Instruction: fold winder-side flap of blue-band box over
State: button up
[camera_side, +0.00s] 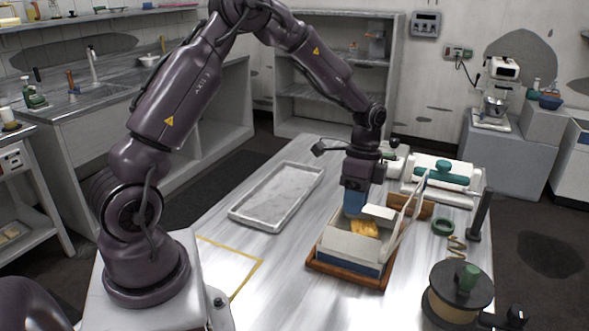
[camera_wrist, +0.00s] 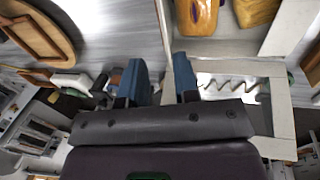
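The blue-band box (camera_side: 345,262) sits on a brown wooden board (camera_side: 322,264) on the table. It is white with a dark blue band and holds golden turnovers (camera_side: 364,228), which also show in the wrist view (camera_wrist: 197,15). A tall pale flap (camera_side: 412,203) stands up, leaning outward, at the box's right side; in the wrist view a white frame-like flap (camera_wrist: 278,148) shows beside the box. My gripper (camera_side: 355,205) is over the back of the box. In the wrist view its blue fingers (camera_wrist: 160,80) are apart, with nothing visible between them. The winder (camera_side: 458,293) stands right of the box.
A white tray (camera_side: 278,196) lies behind left. A white device with a teal handle (camera_side: 440,170) stands at the back. The table left of the box is clear, with a yellow outline.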

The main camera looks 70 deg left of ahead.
aim_at(349, 253)
jog(key=x, duration=1)
jog(key=shift+d, duration=0.15)
jog(key=shift+d+r+y, duration=0.1)
jog(key=shift+d+y, duration=0.1)
jog(key=shift+y, duration=0.1)
jog(key=t, duration=0.1)
jog(key=t+y, duration=0.2)
jog(key=shift+s+d, duration=0.25)
jog(key=shift+s, duration=0.05)
jog(key=shift+y, duration=0.4)
notch_tip(349, 253, up, 12)
jog(key=s+d, duration=0.2)
jog(key=s+d+r+n+t+h, duration=0.1)
jog(key=s+d+r+n+h, duration=0.1)
jog(key=s+r+n, duration=0.6)
jog(key=shift+s+d+r, duration=0.65)
jog(key=shift+s+r, duration=1.1)
jog(key=shift+s, duration=0.05)
